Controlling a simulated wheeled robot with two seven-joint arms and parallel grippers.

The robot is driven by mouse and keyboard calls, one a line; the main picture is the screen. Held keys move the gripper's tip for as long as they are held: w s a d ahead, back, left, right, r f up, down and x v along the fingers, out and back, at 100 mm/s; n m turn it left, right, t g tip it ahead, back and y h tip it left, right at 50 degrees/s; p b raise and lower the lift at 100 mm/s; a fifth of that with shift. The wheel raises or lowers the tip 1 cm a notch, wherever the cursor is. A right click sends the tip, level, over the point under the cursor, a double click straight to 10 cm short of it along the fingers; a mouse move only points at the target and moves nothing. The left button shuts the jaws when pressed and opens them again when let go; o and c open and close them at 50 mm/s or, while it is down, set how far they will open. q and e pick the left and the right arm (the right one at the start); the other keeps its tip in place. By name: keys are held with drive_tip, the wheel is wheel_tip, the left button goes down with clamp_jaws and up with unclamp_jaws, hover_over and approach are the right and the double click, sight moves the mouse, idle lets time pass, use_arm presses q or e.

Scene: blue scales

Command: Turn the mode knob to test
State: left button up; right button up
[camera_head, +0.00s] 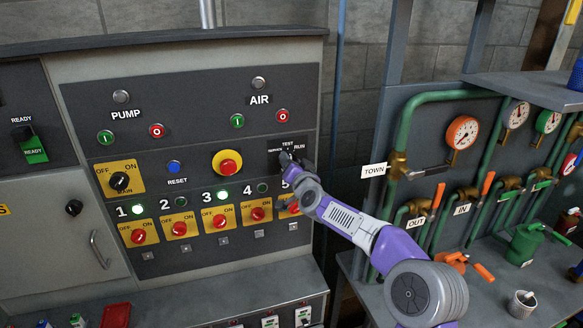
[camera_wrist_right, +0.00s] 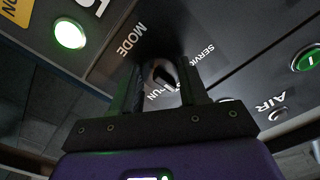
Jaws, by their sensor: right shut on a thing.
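The mode knob (camera_wrist_right: 163,74) is a small dark knob with a light grey part, on the dark panel between my right gripper's fingers in the right wrist view. The labels MODE, SERVICE and RUN show around it there. In the head view the labels SERVICE, TEST and RUN stand above the knob, which is mostly hidden by my right gripper (camera_head: 287,161). That gripper is shut on the knob, with one dark finger on each side in the wrist view (camera_wrist_right: 163,88). I cannot tell which label the knob points to. My left gripper is not in view.
Left of the knob are a red emergency button (camera_head: 228,165) on a yellow ring and a blue reset button (camera_head: 174,167). Below is a row of yellow-backed red switches, the rightmost partly behind my wrist. Green pipes (camera_head: 455,97) with valves and gauges stand at right.

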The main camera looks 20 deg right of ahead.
drive_tip(key=shift+m, duration=0.3)
drive_tip(key=o, duration=1.1)
drive_tip(key=shift+c, duration=0.2)
drive_tip(key=s+b, duration=0.2)
drive_tip(key=s, duration=0.5)
drive_tip(key=shift+s+d, duration=0.15)
drive_tip(key=shift+s, duration=0.15)
